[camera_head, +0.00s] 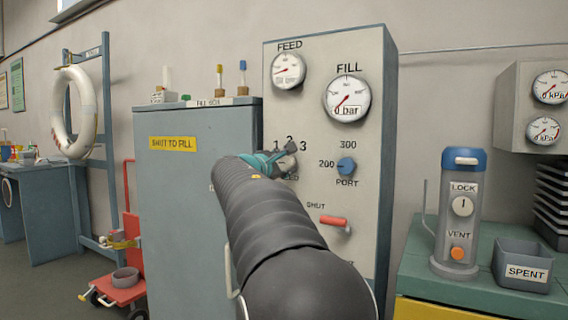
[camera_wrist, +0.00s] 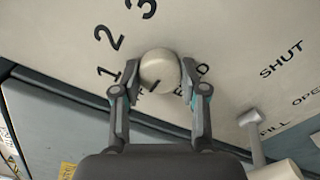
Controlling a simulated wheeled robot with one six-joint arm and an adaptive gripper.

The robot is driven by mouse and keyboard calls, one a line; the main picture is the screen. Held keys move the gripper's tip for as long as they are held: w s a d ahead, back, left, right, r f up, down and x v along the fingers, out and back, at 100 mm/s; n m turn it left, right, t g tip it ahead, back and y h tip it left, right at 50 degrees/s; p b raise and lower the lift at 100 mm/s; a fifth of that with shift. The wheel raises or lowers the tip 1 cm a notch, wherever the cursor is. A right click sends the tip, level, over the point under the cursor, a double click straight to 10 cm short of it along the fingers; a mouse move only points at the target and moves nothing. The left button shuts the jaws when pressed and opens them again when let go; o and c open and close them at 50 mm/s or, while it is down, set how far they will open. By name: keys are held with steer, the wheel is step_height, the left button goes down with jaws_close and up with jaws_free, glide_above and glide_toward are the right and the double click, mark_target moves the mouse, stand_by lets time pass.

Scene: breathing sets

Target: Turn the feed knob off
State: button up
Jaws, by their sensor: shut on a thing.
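The feed knob is a round, cream-coloured knob (camera_wrist: 160,68) on the pale panel, below the numbers 1, 2 and 3. A short dark mark shows on its lower edge in the wrist view. My gripper (camera_wrist: 160,76) is shut on the knob, with one finger on each side of it. In the head view my gripper (camera_head: 276,160) is at the panel and covers most of the knob and part of the label below it. My fingers also hide part of the lettering in the wrist view.
A red lever (camera_head: 333,220) marked SHUT sticks out lower down. The feed gauge (camera_head: 287,70) and fill gauge (camera_head: 347,98) are above. A grey-blue cabinet (camera_head: 180,200) stands to the left.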

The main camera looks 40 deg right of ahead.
steer(key=o, duration=1.1)
steer(key=shift+o, duration=0.2)
steer(key=v, duration=1.2)
